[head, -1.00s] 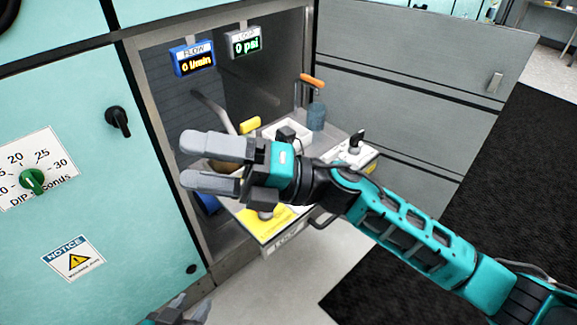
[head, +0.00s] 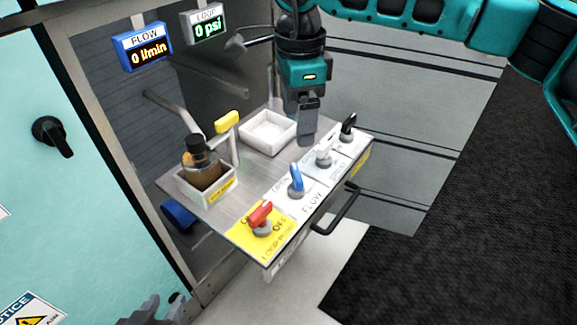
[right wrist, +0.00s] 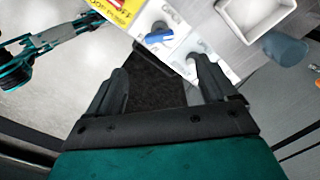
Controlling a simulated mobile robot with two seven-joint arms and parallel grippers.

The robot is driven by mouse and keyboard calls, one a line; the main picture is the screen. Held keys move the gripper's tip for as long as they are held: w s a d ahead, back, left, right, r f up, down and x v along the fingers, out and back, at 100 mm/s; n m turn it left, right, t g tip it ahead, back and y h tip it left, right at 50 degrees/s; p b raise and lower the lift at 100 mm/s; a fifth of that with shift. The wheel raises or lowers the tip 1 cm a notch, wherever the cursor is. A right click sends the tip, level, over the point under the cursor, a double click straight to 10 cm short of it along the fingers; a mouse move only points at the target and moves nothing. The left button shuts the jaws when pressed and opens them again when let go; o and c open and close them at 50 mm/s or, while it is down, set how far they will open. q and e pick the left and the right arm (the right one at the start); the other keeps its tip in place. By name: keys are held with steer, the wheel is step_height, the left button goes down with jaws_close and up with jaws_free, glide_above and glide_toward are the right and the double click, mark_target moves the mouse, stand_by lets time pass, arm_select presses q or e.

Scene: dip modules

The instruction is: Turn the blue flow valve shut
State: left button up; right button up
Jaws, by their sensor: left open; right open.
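The blue flow valve (head: 296,181) stands on the front panel of the pull-out shelf, by the FLOW label, between the red valve and a white one. In the right wrist view the blue valve (right wrist: 158,38) shows just beyond the fingertips, at the top. My right gripper (head: 307,138) points down above the shelf, behind and slightly right of the blue valve, apart from it. In the right wrist view its jaws (right wrist: 160,72) are open with no object between them. My left gripper (head: 155,310) is open at the bottom left, partly cut off, away from the shelf.
The red valve (head: 262,216), white valve (head: 324,155) and black valve (head: 348,129) share the panel. A bottle (head: 201,165) in a holder, a yellow-handled lever (head: 228,122) and a white tray (head: 268,132) stand behind. The FLOW display (head: 143,47) reads 0 l/min; LOOP (head: 204,25) reads 0 psi.

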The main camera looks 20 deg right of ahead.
mark_target(297, 172)
step_height(297, 172, down, 11)
steer(key=shift+f+b, duration=0.2)
steer(key=shift+b, duration=0.9)
steer(key=shift+f, duration=0.65)
steer(key=shift+c, duration=0.2)
steer(key=shift+c, duration=0.8)
steer(key=c, duration=0.9)
steer(key=shift+o, duration=0.2)
